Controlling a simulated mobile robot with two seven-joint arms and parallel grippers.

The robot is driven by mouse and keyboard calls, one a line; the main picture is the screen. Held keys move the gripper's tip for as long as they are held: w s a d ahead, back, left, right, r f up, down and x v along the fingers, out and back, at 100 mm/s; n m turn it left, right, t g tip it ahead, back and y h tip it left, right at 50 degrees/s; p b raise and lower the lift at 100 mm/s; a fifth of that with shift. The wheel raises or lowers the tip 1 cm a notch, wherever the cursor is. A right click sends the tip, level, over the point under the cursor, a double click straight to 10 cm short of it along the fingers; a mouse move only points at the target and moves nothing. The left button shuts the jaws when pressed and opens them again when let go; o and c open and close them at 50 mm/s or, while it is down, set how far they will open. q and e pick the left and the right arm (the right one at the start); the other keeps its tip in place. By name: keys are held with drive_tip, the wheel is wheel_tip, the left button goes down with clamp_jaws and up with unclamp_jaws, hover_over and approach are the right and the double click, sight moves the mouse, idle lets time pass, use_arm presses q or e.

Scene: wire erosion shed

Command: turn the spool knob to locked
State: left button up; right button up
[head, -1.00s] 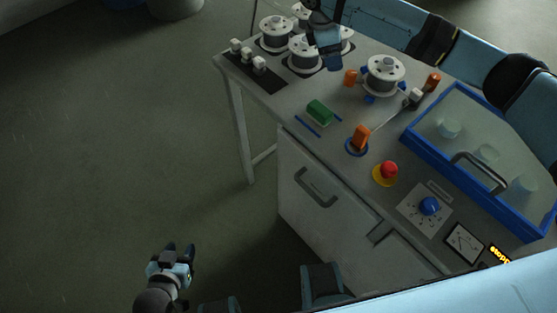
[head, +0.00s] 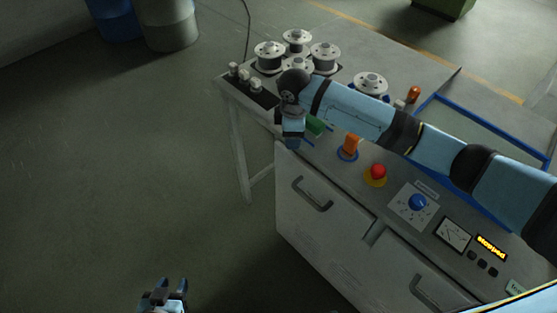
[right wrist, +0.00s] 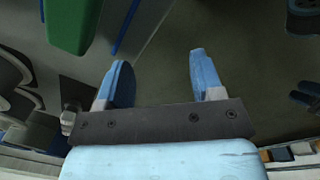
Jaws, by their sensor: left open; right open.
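A blue knob (head: 418,203) sits on a pale plate with marks around it, on the front panel of the bench. An orange knob (head: 351,144) stands on a blue ring farther left. I cannot tell from labels which is the spool knob, nor read a position. My right gripper (head: 292,142) hangs over the bench's front left edge, left of the orange knob and apart from both knobs. In the right wrist view its two fingers (right wrist: 160,60) are apart with nothing between them. My left gripper (head: 172,285) is open and empty, low over the floor, away from the bench.
A green block (head: 314,126) lies beside my right gripper. A spool (head: 370,84) and several others stand behind my right arm. A red button (head: 377,172) is between the knobs. A display (head: 491,247) reads "stopped". A blue-framed cover (head: 490,124) is partly hidden.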

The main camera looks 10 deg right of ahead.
drive_tip(key=s+a+f+m+t+y, duration=0.1)
drive_tip(key=s+a+f+y, duration=0.1)
drive_tip(key=s+a+f, duration=0.2)
drive_tip(key=shift+a+f+y+p, duration=0.3)
drive_tip(key=shift+a+f+p, duration=0.05)
drive_tip(key=shift+f+p, duration=0.05)
drive_tip(key=shift+s, duration=0.1)
